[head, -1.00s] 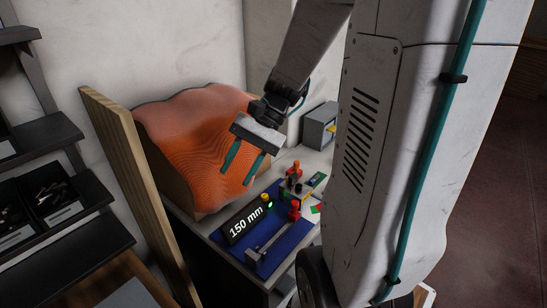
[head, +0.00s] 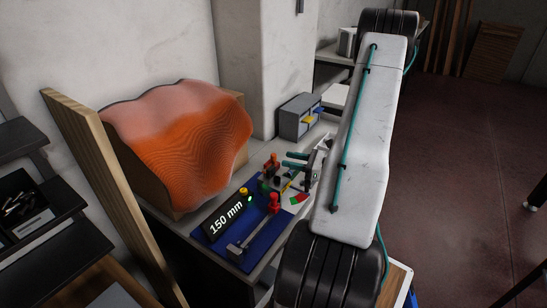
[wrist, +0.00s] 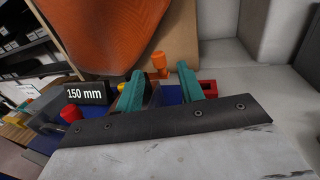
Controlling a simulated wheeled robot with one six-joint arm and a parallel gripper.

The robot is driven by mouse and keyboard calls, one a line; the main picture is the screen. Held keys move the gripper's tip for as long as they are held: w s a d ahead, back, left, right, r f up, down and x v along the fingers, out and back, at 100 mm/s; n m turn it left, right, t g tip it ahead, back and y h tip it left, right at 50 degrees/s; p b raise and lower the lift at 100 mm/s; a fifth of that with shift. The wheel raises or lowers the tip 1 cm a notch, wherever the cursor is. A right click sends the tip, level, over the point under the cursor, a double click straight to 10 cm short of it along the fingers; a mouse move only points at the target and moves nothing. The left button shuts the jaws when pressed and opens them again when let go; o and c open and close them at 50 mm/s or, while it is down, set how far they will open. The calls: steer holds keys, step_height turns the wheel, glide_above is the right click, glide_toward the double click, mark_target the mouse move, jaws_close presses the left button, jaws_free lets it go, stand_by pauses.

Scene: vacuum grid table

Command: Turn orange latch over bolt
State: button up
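The orange latch (head: 271,161) stands upright on a small fixture at the back of the table. In the wrist view the orange latch (wrist: 159,62) shows between and beyond my two teal fingertips. My gripper (head: 286,159) is open, its fingers pointing left at the latch from the right. In the wrist view my gripper (wrist: 160,69) has a wide gap between its fingers and holds nothing. The fingertips look close to the latch; I cannot tell whether they touch it. The bolt cannot be made out; part of the fixture is hidden by my gripper.
A blue mat (head: 262,243) carries a "150 mm" display (head: 227,217), a red knob (head: 274,202) and a yellow knob (head: 243,191). A wavy orange panel (head: 185,145) stands at the left. A grey box (head: 300,117) stands behind, near the wall.

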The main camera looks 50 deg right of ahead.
mark_target(274, 154)
steer(key=x, duration=0.6)
steer(key=shift+w+a, duration=0.25)
jaws_close()
